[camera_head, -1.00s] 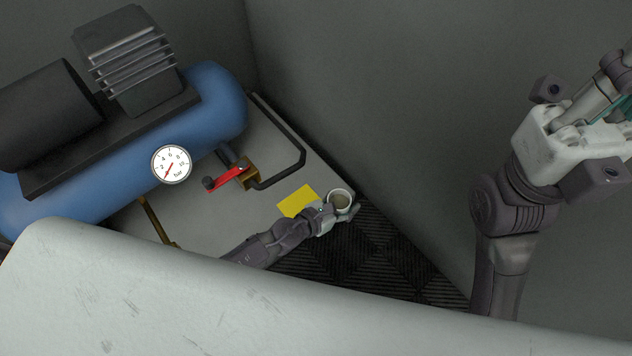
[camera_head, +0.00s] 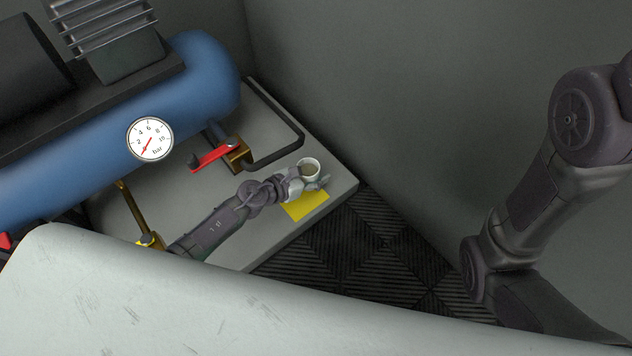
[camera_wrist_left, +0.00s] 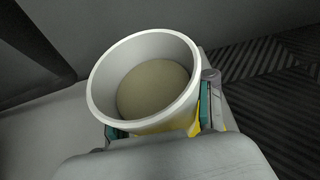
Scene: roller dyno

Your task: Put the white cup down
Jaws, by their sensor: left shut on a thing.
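The white cup (camera_head: 309,170) is held upright in the head view, with a brownish-grey content or inside showing. My left gripper (camera_head: 310,183) is shut on it. The cup and gripper are over the grey bench top (camera_head: 345,186), at the far side of the yellow square (camera_head: 306,206). I cannot tell whether the cup's base touches the bench. In the left wrist view the cup (camera_wrist_left: 97,92) fills the middle, between the fingers of my gripper (camera_wrist_left: 160,117). My right arm shows at the right of the head view, but its gripper is out of view.
A blue tank (camera_head: 205,95) with a round gauge (camera_head: 150,138) stands at the left. A red-handled valve (camera_head: 212,157) and a dark bent pipe (camera_head: 290,138) are near the cup. A grey wall rises behind; dark ribbed floor (camera_head: 365,250) lies beyond the bench edge.

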